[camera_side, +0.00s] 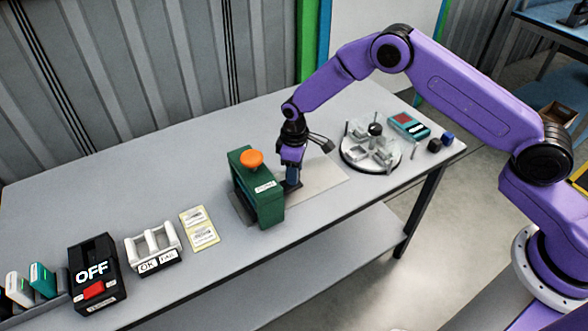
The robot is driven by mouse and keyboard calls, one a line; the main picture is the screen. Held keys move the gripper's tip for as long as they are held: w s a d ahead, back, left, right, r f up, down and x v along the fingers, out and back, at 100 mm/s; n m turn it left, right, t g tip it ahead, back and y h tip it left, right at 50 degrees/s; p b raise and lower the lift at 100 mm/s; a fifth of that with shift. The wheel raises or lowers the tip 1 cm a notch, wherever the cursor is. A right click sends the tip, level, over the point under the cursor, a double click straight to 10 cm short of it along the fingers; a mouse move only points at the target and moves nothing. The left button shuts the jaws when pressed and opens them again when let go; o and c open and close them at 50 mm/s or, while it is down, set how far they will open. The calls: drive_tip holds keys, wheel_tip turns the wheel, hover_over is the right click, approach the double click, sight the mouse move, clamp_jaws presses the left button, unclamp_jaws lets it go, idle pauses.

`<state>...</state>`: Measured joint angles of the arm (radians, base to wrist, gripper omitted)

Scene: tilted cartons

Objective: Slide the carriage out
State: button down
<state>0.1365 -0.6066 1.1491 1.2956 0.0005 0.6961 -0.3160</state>
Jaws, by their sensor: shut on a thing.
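A green press-like fixture (258,200) with an orange knob (251,158) on top and a white label on its front stands on the table. A flat light base plate (322,181) extends to its right. My gripper (292,182) points down close against the fixture's right side, low over the plate. It is shut on a small dark part there, which appears to be the carriage. The jaws and fixture hide most of that part, so its shape and how far it sits inside the fixture cannot be told.
A round tray (357,164) with pale parts stands to the right, near a teal-and-red box (409,126) and small dark cubes (440,142). Left are yellow cards (199,229), a white OK/FAIL rack (153,248) and a black OFF box (96,275). The table's front edge is near the fixture.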

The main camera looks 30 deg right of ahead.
drive_tip(key=d, duration=1.3)
drive_tip(key=shift+d, duration=0.3)
drive_tip(key=c, duration=0.6)
unclamp_jaws()
drive_tip(key=shift+d, duration=0.1)
drive_tip(key=shift+a, duration=0.2)
drive_tip(key=shift+r, duration=0.1)
drive_tip(key=shift+r, duration=0.25)
wheel_tip(320, 180, up, 17)
drive_tip(key=shift+f, duration=0.1)
